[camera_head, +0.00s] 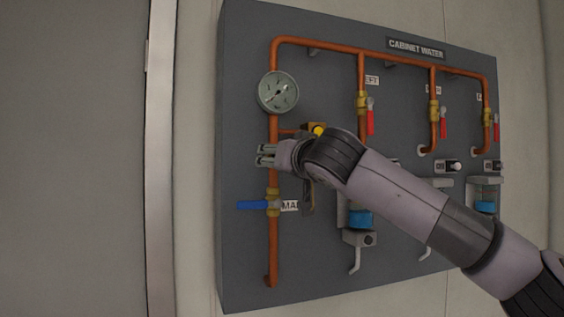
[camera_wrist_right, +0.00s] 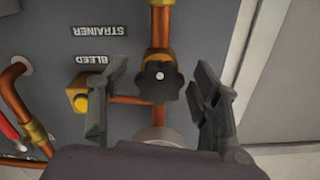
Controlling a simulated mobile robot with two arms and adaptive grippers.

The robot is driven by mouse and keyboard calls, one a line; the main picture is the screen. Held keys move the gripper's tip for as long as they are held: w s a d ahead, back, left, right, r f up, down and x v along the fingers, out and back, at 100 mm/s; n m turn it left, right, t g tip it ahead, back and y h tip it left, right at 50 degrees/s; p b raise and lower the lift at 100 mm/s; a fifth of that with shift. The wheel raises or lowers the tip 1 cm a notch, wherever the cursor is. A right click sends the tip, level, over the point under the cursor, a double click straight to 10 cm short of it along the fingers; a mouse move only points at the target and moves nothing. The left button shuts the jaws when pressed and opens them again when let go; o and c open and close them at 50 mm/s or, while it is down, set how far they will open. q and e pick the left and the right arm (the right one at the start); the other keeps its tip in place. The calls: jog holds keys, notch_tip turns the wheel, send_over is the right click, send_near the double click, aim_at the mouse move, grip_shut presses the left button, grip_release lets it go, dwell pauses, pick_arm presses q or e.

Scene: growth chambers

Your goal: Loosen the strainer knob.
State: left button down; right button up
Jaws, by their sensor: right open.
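The strainer knob (camera_wrist_right: 158,83) is a black, lobed hand knob on the vertical copper pipe, with a brass fitting beside it. It shows in the right wrist view; in the head view my right gripper and arm hide it. My right gripper (camera_head: 266,155) is open in front of the left vertical pipe, below the pressure gauge. In the right wrist view its two fingers (camera_wrist_right: 163,76) stand on either side of the knob, with visible gaps. Nothing is held. The "STRAINER" label (camera_wrist_right: 99,31) appears upside down there. My left gripper is not in view.
The grey panel (camera_head: 245,250) carries a gauge (camera_head: 278,92), a yellow bleed button (camera_head: 318,130) close to the gripper, and a blue main valve handle (camera_head: 252,205) just below. Red-handled valves (camera_head: 370,122) stand to the right. Free room lies left of the panel.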

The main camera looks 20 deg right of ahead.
jog(key=s, duration=1.2)
jog(key=shift+d, duration=0.2)
